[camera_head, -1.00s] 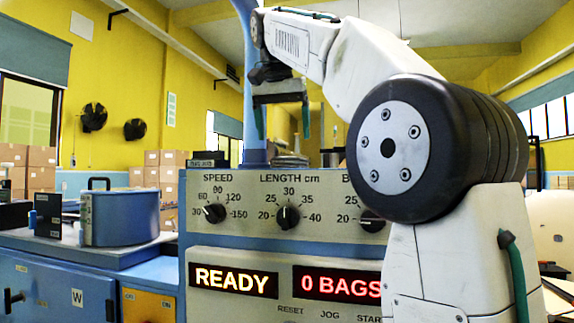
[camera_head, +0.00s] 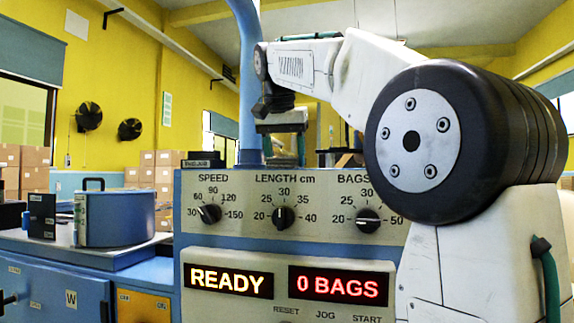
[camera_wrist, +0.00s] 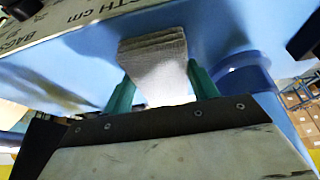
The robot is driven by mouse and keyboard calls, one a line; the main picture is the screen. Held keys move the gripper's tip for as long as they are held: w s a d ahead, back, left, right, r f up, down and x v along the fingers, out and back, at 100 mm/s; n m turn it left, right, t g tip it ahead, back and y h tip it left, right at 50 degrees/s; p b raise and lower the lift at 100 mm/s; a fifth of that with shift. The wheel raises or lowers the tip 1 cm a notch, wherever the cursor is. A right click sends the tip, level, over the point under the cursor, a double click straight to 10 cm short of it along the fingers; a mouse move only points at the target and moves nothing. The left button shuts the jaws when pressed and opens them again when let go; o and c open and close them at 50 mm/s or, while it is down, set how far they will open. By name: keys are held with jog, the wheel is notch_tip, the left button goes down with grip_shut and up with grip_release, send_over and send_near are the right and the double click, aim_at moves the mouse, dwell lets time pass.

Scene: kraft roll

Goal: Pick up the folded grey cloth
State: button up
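The folded grey cloth (camera_wrist: 156,66) shows in the wrist view as a flat, layered pale grey pad above the blue machine top. My gripper (camera_wrist: 160,74) has its two green fingers on opposite sides of the cloth, against its edges, with little or no gap. In the head view my gripper (camera_head: 284,158) points down behind the top edge of the control panel.
The control panel (camera_head: 290,238) reads READY and 0 BAGS. A blue post (camera_head: 249,80) rises close to my gripper. A blue drum-shaped case (camera_head: 115,217) stands on the bench at left. Cardboard boxes (camera_head: 160,170) are stacked behind.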

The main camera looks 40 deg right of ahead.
dwell(0.3)
jog(key=shift+r, duration=1.2)
jog(key=shift+s+a+r, duration=0.25)
jog(key=shift+s+r, duration=0.05)
jog(key=shift+r, duration=0.3)
jog(key=s+a+r, duration=0.1)
jog(key=s+a, duration=0.8)
jog(key=s, duration=0.3)
jog(key=shift+s+r, duration=0.15)
jog(key=shift+r, duration=0.05)
jog(key=shift+o, duration=0.4)
